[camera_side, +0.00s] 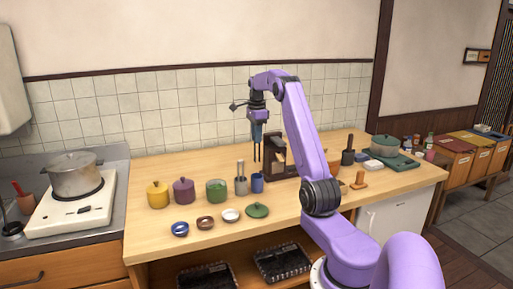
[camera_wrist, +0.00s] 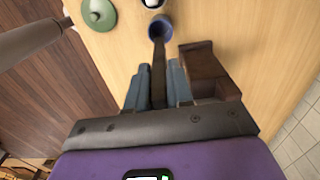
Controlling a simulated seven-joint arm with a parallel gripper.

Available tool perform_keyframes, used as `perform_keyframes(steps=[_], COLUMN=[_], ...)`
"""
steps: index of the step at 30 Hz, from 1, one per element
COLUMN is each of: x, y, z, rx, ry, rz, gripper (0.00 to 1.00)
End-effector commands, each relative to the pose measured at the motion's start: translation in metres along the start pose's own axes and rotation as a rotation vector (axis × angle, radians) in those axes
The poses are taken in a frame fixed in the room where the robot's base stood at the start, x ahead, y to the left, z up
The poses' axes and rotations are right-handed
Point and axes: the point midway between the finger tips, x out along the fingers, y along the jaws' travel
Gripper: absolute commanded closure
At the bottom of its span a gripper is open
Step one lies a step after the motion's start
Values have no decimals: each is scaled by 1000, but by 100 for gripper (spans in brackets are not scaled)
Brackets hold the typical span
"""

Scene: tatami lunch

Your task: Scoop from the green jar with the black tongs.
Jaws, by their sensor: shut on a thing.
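My gripper (camera_side: 257,140) is shut on the black tongs (camera_side: 257,154), which hang tips down. In the wrist view the tongs (camera_wrist: 158,68) are between the fingers of my gripper (camera_wrist: 158,85). The tips show just above the blue cup (camera_side: 257,184) in the side view and overlap the cup (camera_wrist: 160,27) in the wrist view. The green jar (camera_side: 216,192) stands open on the counter, to the left of my gripper. Its round green lid (camera_side: 258,210) lies on the counter in front; the lid (camera_wrist: 100,12) also shows in the wrist view. The jar's contents are unclear.
A grey holder (camera_side: 241,186) with a utensil stands between jar and cup. Yellow (camera_side: 157,195) and purple (camera_side: 183,192) jars stand left. Small blue (camera_side: 180,229), brown (camera_side: 205,223) and white (camera_side: 231,215) dishes lie in front. A dark wooden stand (camera_wrist: 207,72) is close beside my gripper.

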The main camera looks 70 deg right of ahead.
Motion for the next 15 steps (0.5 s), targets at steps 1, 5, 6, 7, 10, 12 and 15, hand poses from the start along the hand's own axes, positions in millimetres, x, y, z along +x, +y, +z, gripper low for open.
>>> perform_keyframes(steps=[1, 5, 6, 7, 10, 12, 15], x=[-9, -31, -37, -41, -46, -46, -45], y=[-1, -1, -1, -1, -1, -1, -1], z=[0, 0, 0, 0, 14, 29, 52], rx=[-1, -1, -1, -1, -6, -6, -6], ry=[0, 0, 0, 0, 6, 15, 28], rz=[-5, -4, -3, -4, -5, -13, -28], gripper=[100, 100, 100, 100, 100, 100, 100])
